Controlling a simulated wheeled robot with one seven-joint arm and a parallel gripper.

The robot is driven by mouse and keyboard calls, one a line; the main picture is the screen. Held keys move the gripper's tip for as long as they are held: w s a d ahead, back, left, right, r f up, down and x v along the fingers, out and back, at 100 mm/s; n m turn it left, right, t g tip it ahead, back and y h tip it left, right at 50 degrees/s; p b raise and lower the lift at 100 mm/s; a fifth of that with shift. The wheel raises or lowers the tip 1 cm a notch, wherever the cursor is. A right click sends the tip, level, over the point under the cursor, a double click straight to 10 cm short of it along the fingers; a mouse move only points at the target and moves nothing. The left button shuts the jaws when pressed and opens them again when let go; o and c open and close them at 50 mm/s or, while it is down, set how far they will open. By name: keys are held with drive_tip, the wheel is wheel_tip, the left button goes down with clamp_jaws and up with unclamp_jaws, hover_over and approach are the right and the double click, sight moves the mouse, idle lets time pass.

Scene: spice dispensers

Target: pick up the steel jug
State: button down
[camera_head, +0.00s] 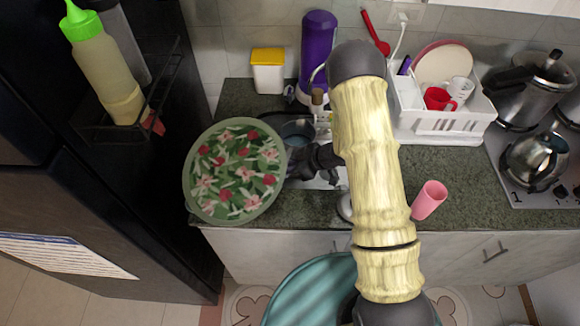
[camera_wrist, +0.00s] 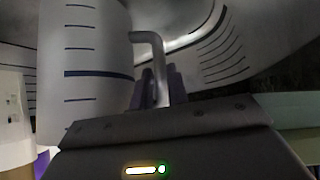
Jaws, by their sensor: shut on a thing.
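The steel jug (camera_wrist: 85,60) fills the left of the wrist view. It is a grey cylinder with dark measuring lines and a bent metal handle (camera_wrist: 160,62). My gripper (camera_wrist: 163,88) is shut on this handle, with its dark fingers around the lower part. The jug's base is hidden behind my gripper's body in that view, so I cannot tell whether it touches anything below. In the head view my gripper (camera_head: 300,164) is over the sink area, mostly hidden by my arm. A round grey-blue vessel (camera_head: 298,130) just beyond it looks like the jug.
A round floral tray (camera_head: 235,170) is just left of my gripper. A purple dispenser (camera_head: 318,48) and a yellow-lidded white container (camera_head: 268,72) stand at the back. A white dish rack (camera_head: 440,122) and a pink cup (camera_head: 429,200) are to the right. The counter between them is mostly clear.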

drive_tip(key=s+d+r, duration=0.2)
drive_tip(key=d+r, duration=0.1)
drive_tip(key=d, duration=0.3)
drive_tip(key=s+d+r+b, duration=0.1)
drive_tip(key=s+d+r, duration=0.1)
drive_tip(key=d+r, duration=0.2)
drive_tip(key=shift+s+d, duration=0.25)
drive_tip(key=shift+d, duration=0.7)
drive_tip(key=shift+b, duration=0.4)
drive_tip(key=shift+r+n+t+b, duration=0.3)
drive_tip(key=shift+r+t+b, duration=0.1)
drive_tip(key=shift+r+t, duration=0.1)
drive_tip(key=shift+r, duration=0.1)
